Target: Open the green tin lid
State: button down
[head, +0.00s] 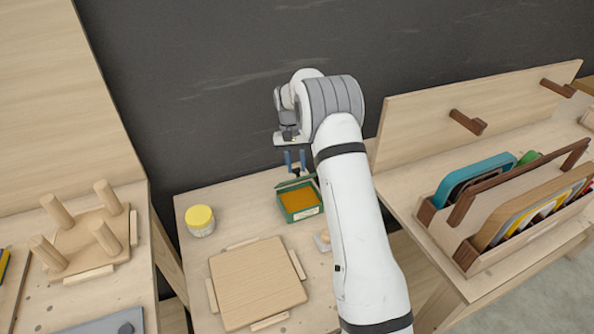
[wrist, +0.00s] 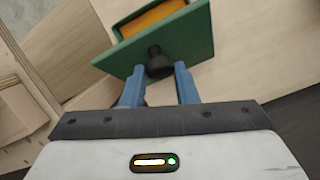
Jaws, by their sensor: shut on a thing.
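The green tin (head: 301,214) stands on the wooden table with orange contents (head: 298,201) showing inside. Its green lid (head: 295,183) is raised at the tin's far side, partly hidden by my fingers. In the wrist view the lid (wrist: 190,48) is a flat green panel with a dark round knob (wrist: 158,64), and orange shows past its edge. My gripper (head: 295,168) has blue fingers pointing down at the lid. In the wrist view my gripper (wrist: 159,78) is shut on the knob, one finger on each side.
A jar with a yellow lid (head: 199,220) stands left of the tin. A square wooden board (head: 257,283) lies in front, held by small strips. A pegged wooden block (head: 92,242) is at left. A rack with coloured panels (head: 500,215) stands at right. A dark wall is behind.

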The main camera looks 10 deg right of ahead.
jog(key=w+a+f+p, duration=0.1)
jog(key=w+a+f, duration=0.1)
jog(key=w, duration=0.5)
jog(key=shift+w+f, duration=0.15)
jog(key=shift+f, duration=0.15)
jog(key=shift+a, duration=0.1)
dwell(0.5)
jog(key=c, duration=1.3)
grip_release()
jog(key=shift+w, duration=0.1)
jog(key=shift+o, duration=0.9)
jog(key=shift+r, duration=0.1)
jog(key=v, duration=0.7)
jog(key=shift+r, duration=0.35)
jog(key=shift+w, duration=0.15)
